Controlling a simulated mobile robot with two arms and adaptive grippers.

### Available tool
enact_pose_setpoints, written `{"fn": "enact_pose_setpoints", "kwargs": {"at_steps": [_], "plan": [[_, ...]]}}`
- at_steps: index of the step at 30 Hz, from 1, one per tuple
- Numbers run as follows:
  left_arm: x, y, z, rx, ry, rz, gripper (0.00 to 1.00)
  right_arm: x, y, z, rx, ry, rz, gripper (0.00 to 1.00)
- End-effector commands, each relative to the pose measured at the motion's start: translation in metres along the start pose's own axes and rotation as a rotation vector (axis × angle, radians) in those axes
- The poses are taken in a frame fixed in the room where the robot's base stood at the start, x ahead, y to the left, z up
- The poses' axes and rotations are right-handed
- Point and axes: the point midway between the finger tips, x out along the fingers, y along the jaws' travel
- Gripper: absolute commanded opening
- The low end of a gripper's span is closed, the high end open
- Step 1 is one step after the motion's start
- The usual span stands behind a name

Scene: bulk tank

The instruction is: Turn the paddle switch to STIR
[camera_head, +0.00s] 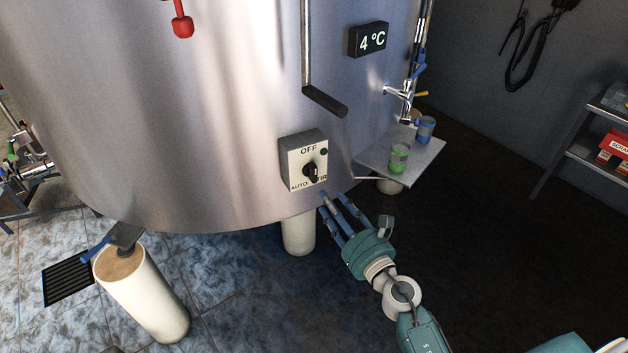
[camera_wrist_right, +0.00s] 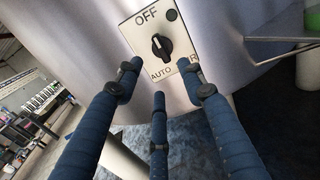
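The paddle switch is a black knob (camera_head: 310,171) on a white plate (camera_head: 295,157) on the tank front. The plate reads OFF at the top and AUTO at lower left; the label at lower right is partly hidden by my fingers. In the right wrist view the knob (camera_wrist_right: 161,46) stands roughly upright, with a white mark towards its upper end, nearest OFF. My right gripper (camera_head: 338,203) is just below and to the right of the plate. Its blue fingers (camera_wrist_right: 162,82) are spread and empty, apart from the knob. My left gripper is not in view.
The steel tank wall (camera_head: 200,120) fills the back. A dark-ended handle (camera_head: 325,101) hangs above the switch. A small shelf (camera_head: 425,155) with a green cup (camera_head: 399,157) and a blue cup (camera_head: 426,129) juts out at right, below a tap (camera_head: 402,98).

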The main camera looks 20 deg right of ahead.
Motion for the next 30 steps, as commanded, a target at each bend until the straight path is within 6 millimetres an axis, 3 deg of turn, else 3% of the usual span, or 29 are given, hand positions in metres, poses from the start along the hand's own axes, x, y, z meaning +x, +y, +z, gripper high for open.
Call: {"fn": "enact_pose_setpoints", "kwargs": {"at_steps": [3, 6, 10, 15, 28, 30], "plan": [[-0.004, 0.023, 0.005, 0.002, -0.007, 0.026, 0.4, 0.02, 0.0, 0.002, 0.002, -0.001, 0.001, 0.4], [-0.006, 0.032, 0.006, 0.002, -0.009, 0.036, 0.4, 0.04, 0.001, 0.001, 0.005, -0.001, 0.0, 0.4], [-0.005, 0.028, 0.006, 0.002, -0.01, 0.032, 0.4, 0.065, 0.0, 0.001, 0.007, -0.001, 0.0, 0.4], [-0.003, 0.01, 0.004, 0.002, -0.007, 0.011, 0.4, 0.088, 0.0, -0.001, 0.006, 0.001, 0.0, 0.4], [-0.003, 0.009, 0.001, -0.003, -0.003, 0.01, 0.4, 0.1, 0.001, -0.001, 0.007, 0.002, 0.0, 0.4], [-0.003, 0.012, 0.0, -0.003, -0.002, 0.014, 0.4, 0.1, 0.001, -0.001, 0.007, 0.002, 0.0, 0.3]]}}
